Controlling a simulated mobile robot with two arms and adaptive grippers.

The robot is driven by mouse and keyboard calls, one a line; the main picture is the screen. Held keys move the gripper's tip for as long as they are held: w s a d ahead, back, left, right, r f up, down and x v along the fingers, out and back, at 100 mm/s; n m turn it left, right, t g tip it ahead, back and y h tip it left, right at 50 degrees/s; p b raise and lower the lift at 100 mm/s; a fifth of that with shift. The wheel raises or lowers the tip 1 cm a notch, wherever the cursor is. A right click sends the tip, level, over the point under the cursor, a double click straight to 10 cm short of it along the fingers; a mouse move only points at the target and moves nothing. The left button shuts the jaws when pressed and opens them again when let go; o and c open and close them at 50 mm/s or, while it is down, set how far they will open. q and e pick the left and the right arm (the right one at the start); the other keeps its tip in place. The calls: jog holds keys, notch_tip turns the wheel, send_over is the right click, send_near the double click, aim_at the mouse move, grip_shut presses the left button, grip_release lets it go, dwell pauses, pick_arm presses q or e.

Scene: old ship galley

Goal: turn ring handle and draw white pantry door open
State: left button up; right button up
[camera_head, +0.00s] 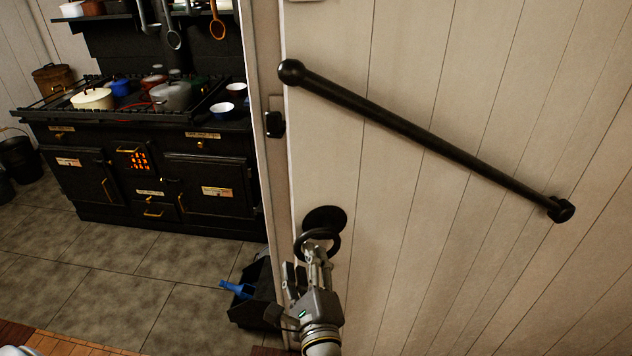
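The white pantry door (430,75) is of pale vertical planks and fills the right half of the view. Its ring handle (333,244) is a dark ring on a round black plate (325,217), low near the door's left edge. A long black bar (420,134) runs slanting across the door above the ring.
A black latch piece (274,124) sits on the narrow strip left of the door's edge. A black stove (150,180) with pots stands at the back left. A dark bin with a blue scoop (238,288) is on the floor left of my gripper. Tiled floor (110,285) is clear before the stove.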

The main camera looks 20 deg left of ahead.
pick_arm(q)
jog(key=b+v, duration=0.1)
jog(key=v, duration=0.7)
jog(key=shift+s+d, duration=0.25)
jog(key=shift+s, duration=0.05)
